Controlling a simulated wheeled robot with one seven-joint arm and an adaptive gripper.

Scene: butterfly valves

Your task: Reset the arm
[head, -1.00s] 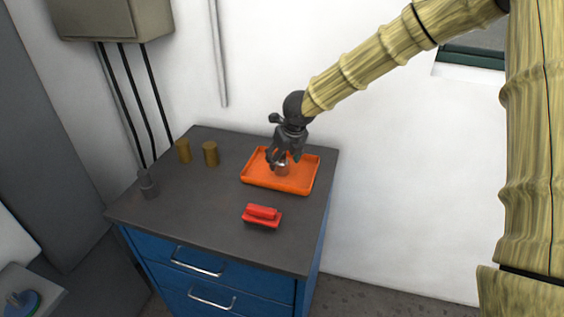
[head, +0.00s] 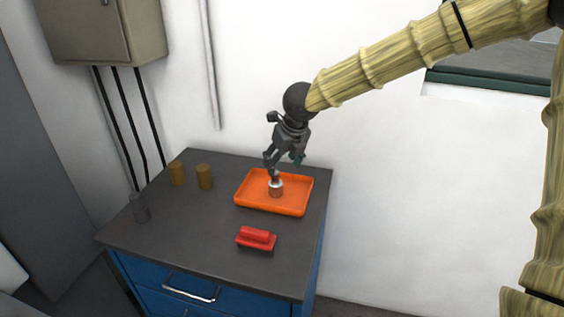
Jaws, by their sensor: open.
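My gripper (head: 283,163) is dark grey and hangs from my bamboo-like arm. It is open and empty, pointing down just above the orange tray. A small metallic and brownish cylindrical part (head: 276,188) stands upright in the tray, just below the fingertips and apparently clear of them. The orange tray (head: 297,209) lies on the dark top of the blue cabinet (head: 190,238), near its back right.
A red block-like object (head: 256,238) lies in front of the tray. Two brass-coloured cylinders (head: 177,173) (head: 204,176) and a dark grey cylinder (head: 140,208) stand at left. A wall box (head: 105,30) with cables hangs behind. The wall is close behind the cabinet.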

